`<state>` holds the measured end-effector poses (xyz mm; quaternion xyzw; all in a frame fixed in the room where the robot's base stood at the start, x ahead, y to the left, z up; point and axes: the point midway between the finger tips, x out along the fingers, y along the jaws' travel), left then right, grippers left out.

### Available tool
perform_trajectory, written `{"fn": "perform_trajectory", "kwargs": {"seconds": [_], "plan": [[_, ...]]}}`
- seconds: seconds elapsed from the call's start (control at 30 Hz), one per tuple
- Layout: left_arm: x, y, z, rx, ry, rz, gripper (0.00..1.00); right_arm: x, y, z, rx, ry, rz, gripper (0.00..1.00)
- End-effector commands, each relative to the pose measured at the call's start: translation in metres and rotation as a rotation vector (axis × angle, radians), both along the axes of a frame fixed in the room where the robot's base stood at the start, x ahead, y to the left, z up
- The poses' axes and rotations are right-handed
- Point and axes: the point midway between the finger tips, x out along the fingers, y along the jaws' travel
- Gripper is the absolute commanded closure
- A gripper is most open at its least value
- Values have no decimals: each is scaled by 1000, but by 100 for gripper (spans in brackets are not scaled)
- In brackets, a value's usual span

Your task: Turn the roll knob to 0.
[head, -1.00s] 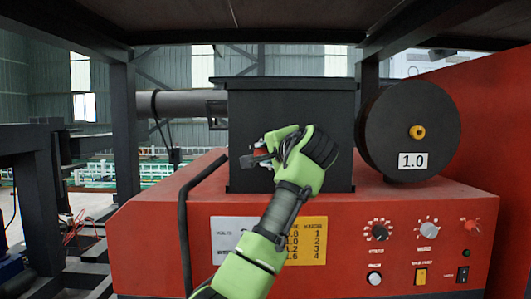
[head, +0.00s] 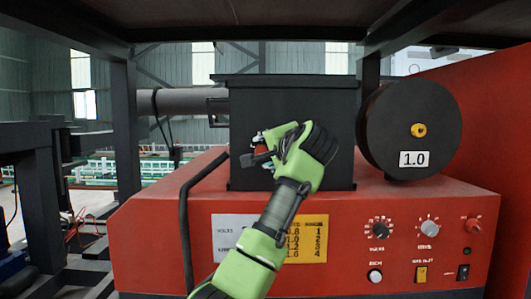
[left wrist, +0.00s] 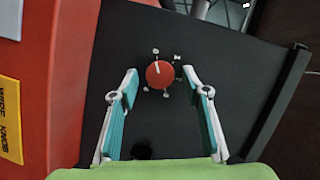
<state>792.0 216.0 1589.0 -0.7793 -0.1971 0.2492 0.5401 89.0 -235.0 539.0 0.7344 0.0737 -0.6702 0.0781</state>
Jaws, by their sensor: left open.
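The roll knob (left wrist: 159,74) is a round red knob with a white pointer line on a black panel, seen in the left wrist view. Its pointer aims up and slightly left in that picture. Several small white marks surround it, too small to read. My left gripper (left wrist: 160,72) is open, with one finger on each side of the knob and a gap on both sides. In the head view my left gripper (head: 256,152) is at the front of the black box (head: 290,98), and its hand hides most of the knob area. My right gripper does not show.
A black spool (head: 412,125) marked 1.0 stands right of the box. The red machine (head: 345,225) below carries dials and switches at right. A yellow label (head: 302,238) is partly behind my arm.

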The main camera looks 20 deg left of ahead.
Motion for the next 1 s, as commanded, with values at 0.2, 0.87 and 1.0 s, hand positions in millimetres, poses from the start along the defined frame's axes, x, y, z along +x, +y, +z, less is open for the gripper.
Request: {"fn": "perform_trajectory", "kwargs": {"seconds": [0.2, 0.87, 1.0], "plan": [[-10, -9, 3, 2, -1, -3, 57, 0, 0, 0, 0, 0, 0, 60], [-94, -68, 20, -1, 0, -1, 57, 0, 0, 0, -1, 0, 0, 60], [-96, -69, 20, -1, 1, 1, 57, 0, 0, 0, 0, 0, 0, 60]]}}
